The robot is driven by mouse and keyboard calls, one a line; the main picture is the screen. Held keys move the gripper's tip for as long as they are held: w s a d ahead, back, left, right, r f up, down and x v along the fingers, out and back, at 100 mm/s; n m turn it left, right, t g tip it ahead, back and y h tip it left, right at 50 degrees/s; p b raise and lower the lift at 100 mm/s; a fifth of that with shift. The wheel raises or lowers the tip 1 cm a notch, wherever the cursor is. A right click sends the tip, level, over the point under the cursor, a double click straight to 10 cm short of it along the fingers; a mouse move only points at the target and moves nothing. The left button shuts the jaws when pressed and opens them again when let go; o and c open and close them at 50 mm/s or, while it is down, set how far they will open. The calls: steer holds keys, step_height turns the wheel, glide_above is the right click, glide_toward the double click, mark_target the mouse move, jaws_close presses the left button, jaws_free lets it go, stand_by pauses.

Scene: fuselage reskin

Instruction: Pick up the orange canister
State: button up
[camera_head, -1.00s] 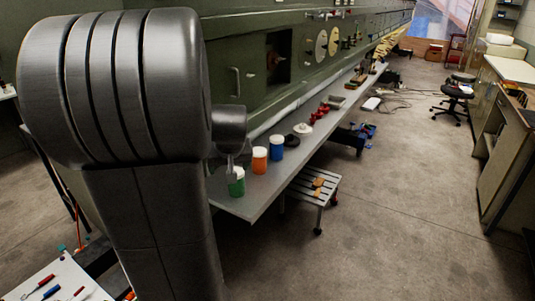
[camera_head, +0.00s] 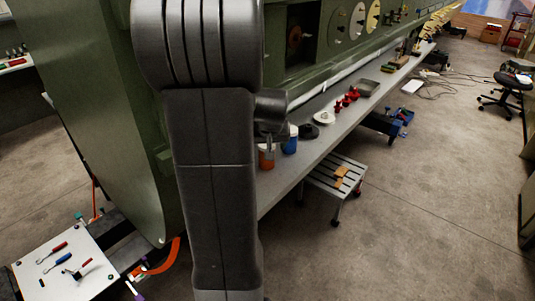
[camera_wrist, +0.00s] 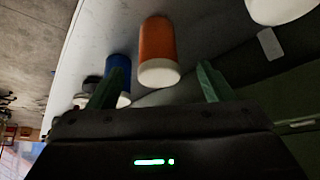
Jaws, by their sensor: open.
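The orange canister (camera_head: 266,160) stands on the long grey bench, right beside my arm in the head view; its top is hidden by my gripper (camera_head: 271,137). In the wrist view the orange canister (camera_wrist: 157,42), with a white lid, lies between my open gripper's fingers (camera_wrist: 159,74), just beyond their tips. I see no clear contact. A blue canister (camera_head: 290,143) stands next to it; in the wrist view the blue canister (camera_wrist: 118,66) is partly behind the left finger. A white-lidded container (camera_wrist: 281,8) is cut off at the wrist view's upper right.
Behind the canisters on the bench (camera_head: 311,153) are a black disc (camera_head: 309,131), a white disc (camera_head: 324,117) and red parts (camera_head: 347,99). The green fuselage (camera_head: 110,100) rises along the bench. A slatted stool (camera_head: 334,176) stands below.

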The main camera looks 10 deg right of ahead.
steer(key=shift+p+x, duration=0.85)
steer(key=shift+x, duration=3.05)
steer(key=shift+w+d+r, duration=0.15)
steer(key=shift+d, duration=0.05)
steer(key=c, duration=1.1)
